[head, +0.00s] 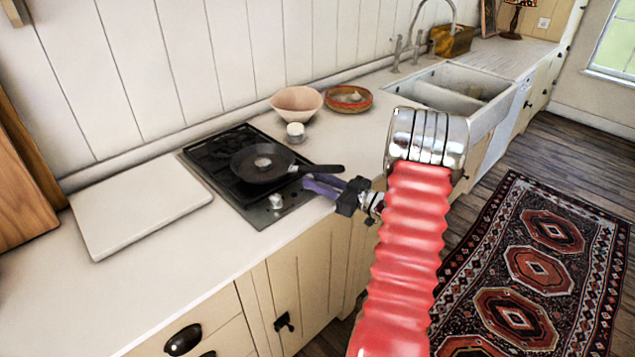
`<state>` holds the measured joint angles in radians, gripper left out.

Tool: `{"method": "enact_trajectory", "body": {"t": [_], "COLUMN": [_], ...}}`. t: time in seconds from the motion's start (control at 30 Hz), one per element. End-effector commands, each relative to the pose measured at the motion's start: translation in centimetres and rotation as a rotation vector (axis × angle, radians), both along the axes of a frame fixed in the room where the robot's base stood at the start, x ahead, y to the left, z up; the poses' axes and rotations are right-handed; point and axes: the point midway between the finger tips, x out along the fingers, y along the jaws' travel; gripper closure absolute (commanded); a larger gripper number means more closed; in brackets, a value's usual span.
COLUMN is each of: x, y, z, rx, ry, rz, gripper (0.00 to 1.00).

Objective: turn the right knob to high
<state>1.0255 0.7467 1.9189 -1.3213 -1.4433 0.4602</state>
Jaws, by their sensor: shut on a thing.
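The black hob (223,190) is set into the counter, and one silver knob (276,201) shows on its front strip. My gripper (311,184), with purple fingers, is at the right end of that strip, just below the pan's handle. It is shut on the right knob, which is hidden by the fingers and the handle. The knob's turn or mark cannot be seen. The red ribbed sleeve of my arm covers the counter front to the right.
A dark frying pan (262,163) stands on the hob, its handle (318,169) reaching right, close above my gripper. A white jar (295,132), pink bowl (297,104) and patterned dish (348,99) stand behind. A white board (140,205) lies left.

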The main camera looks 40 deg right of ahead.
Motion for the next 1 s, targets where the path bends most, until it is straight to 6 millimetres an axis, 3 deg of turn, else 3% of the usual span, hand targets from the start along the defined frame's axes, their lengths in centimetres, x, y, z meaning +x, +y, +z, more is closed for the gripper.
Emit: {"method": "enact_trajectory", "body": {"t": [0.6,1.0], "x": [0.5,0.7], "y": [-1.3,-1.4], "z": [-0.1,0.0], "rx": [0.0,0.0], "ry": [0.0,0.0], "rz": [0.383,0.488], "gripper": [0.98,0.98]}}
